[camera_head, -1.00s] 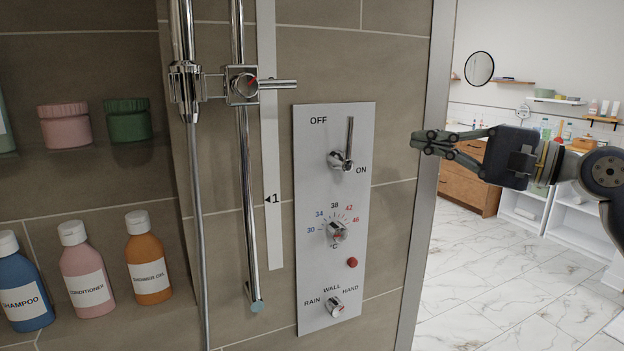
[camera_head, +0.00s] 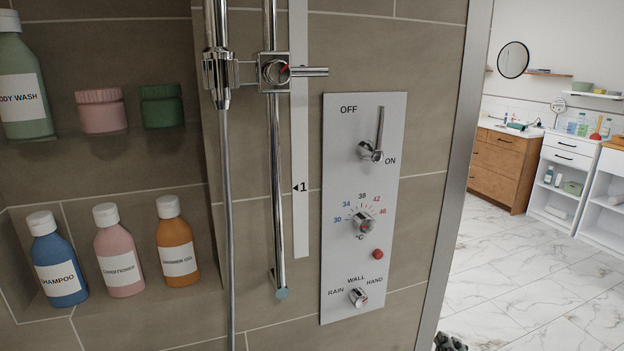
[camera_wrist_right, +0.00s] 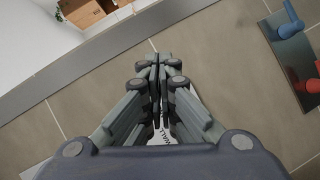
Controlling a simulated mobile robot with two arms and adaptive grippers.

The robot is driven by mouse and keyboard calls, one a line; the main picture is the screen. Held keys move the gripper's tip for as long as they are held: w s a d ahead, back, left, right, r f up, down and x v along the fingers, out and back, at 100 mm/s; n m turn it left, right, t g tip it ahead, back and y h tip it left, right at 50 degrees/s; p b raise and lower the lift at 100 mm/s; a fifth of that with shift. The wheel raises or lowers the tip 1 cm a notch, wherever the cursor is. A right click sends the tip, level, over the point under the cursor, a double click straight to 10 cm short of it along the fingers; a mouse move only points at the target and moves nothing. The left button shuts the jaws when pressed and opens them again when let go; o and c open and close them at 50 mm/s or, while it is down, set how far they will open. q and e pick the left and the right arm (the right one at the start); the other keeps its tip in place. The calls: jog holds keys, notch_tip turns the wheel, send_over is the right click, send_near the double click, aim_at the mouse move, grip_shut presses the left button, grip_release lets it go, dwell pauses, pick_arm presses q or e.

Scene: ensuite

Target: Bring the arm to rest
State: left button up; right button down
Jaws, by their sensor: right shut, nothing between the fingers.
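My right gripper (camera_head: 450,342) shows only as a small dark piece at the bottom edge of the head view, right of the shower wall's metal edge. In the right wrist view the right gripper (camera_wrist_right: 158,62) is shut and empty, its fingertips together in front of tiles. My left gripper is not in view. The steel shower panel (camera_head: 337,265) is on the tiled wall with a lever (camera_head: 376,140), a temperature knob (camera_head: 362,222), a red button (camera_head: 377,254) and an outlet knob (camera_head: 358,297). The right gripper is low and right of this panel in the head view.
A chrome shower rail (camera_head: 277,190) and hose stand left of the panel. Shelves hold bottles such as the shampoo (camera_head: 57,262). A metal wall edge (camera_head: 455,180) borders the marble floor (camera_head: 530,270), open towards a wooden cabinet (camera_head: 500,170).

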jog(key=s+a+f+m+g+y, duration=0.1)
jog(key=s+a+f+m+g, duration=0.2)
jog(key=s+f, duration=0.45)
jog(key=s+a+f+m+g+y, duration=0.1)
jog(key=s+f+m+g, duration=0.35)
jog(key=s, duration=0.65)
jog(key=s+a+f+m+g+y, duration=0.1)
jog(key=s+a+f+m+g, duration=0.15)
jog(key=s+f+g, duration=0.4)
jog(key=s+f+t, duration=0.1)
jog(key=s+f, duration=0.2)
jog(key=f, duration=2.3)
jog(key=s+d+f, duration=0.2)
jog(key=s+f, duration=0.6)
jog(key=s+d+f+g+p, duration=0.1)
jog(key=s+d+f, duration=0.1)
jog(key=s+f, duration=0.5)
jog(key=shift+s+f+h, duration=0.4)
jog(key=shift+s, duration=0.75)
